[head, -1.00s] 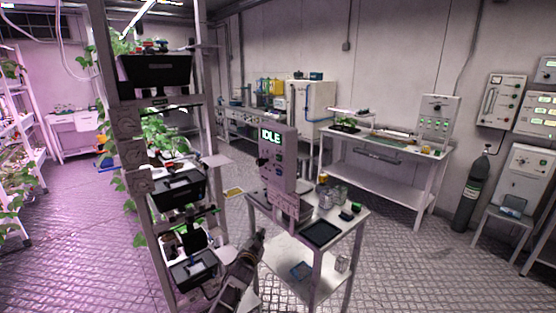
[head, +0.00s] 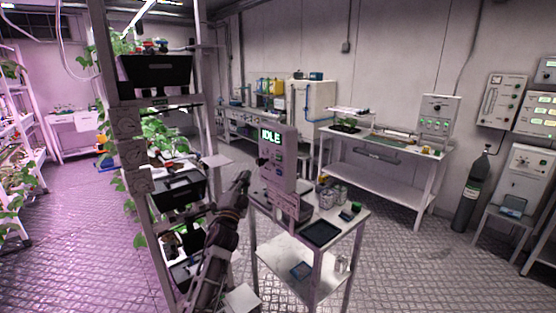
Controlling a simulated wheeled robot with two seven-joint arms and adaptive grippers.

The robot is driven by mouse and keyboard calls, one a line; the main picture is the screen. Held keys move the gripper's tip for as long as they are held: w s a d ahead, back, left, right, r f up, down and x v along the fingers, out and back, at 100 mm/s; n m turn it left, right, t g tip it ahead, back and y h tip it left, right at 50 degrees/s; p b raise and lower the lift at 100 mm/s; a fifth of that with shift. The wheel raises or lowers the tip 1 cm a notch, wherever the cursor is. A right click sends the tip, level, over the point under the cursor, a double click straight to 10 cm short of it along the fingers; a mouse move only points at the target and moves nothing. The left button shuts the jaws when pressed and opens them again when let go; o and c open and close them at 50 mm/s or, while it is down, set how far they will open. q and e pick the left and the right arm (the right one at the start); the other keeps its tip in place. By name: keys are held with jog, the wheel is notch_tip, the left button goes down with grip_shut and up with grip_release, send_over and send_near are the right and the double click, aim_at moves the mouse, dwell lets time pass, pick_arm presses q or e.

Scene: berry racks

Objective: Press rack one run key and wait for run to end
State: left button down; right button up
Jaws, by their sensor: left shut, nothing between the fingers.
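A grey control panel (head: 279,168) stands upright on a small white cart, with a green display reading IDLE (head: 270,136) at its top and several small keys and knobs below. I cannot read the key labels. My left gripper (head: 244,178) is shut and empty, pointing up just left of the panel, apart from it in the picture. The plant rack (head: 127,150) stands to the left, with black trays and green plants on its shelves. My left arm hides part of its lower trays. My right gripper is not in view.
The cart (head: 290,222) also holds a black tray (head: 321,233), clear jars and small dark items close to the panel. A white bench (head: 385,180) stands behind at the right, with a gas cylinder (head: 468,195) beyond it. Open floor lies between.

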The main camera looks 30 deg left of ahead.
aim_at(279, 158)
pick_arm(q)
jog(key=shift+s+d+r+m+t+h, duration=0.3)
jog(key=shift+d+r+m, duration=0.1)
jog(key=shift+r+m, duration=0.45)
jog(key=shift+s+d+r+m+t+h, duration=0.35)
jog(key=shift+r+m, duration=0.25)
jog(key=shift+m, duration=0.4)
jog(key=shift+s+d+r+m+t+h, duration=0.2)
jog(key=shift+d+r+m, duration=0.25)
jog(key=shift+r+m, duration=0.4)
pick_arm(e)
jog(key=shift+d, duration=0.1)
pick_arm(q)
jog(key=shift+w+f, duration=0.1)
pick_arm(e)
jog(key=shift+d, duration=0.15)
pick_arm(q)
jog(key=w+d+b, duration=0.3)
jog(key=w, duration=0.5)
jog(key=shift+d, duration=0.2)
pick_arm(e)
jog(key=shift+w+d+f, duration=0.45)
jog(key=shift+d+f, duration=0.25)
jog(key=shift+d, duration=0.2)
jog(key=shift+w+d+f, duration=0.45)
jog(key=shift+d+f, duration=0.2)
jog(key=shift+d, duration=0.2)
